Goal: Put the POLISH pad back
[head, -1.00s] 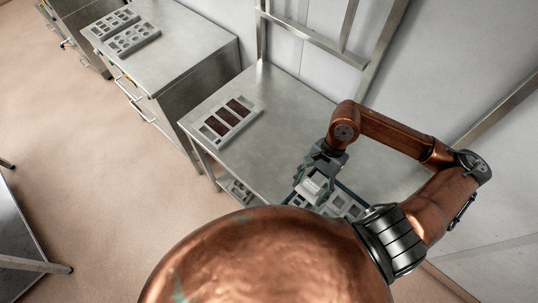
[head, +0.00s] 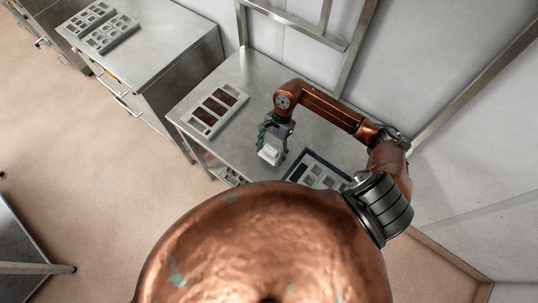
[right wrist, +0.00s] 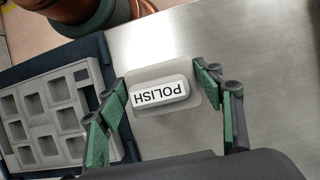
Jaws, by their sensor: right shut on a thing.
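The POLISH pad (right wrist: 190,72) is a pale grey block with a white label reading POLISH, upside down in the right wrist view. My right gripper (right wrist: 163,88) is shut on it, with green-padded fingers at both sides. In the head view the right gripper (head: 271,146) holds the pad (head: 269,153) over the steel table, left of a dark blue-edged tray (head: 290,172). In the right wrist view, that tray (right wrist: 97,48) holds a grey insert (right wrist: 47,128) with several recesses. My left gripper is not in view.
A grey mould (head: 238,92) with dark brown fillings lies on the steel table (head: 262,75), left of the gripper. Another steel cabinet (head: 155,55) with grey moulds (head: 110,35) stands further left. A metal frame rises behind the table.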

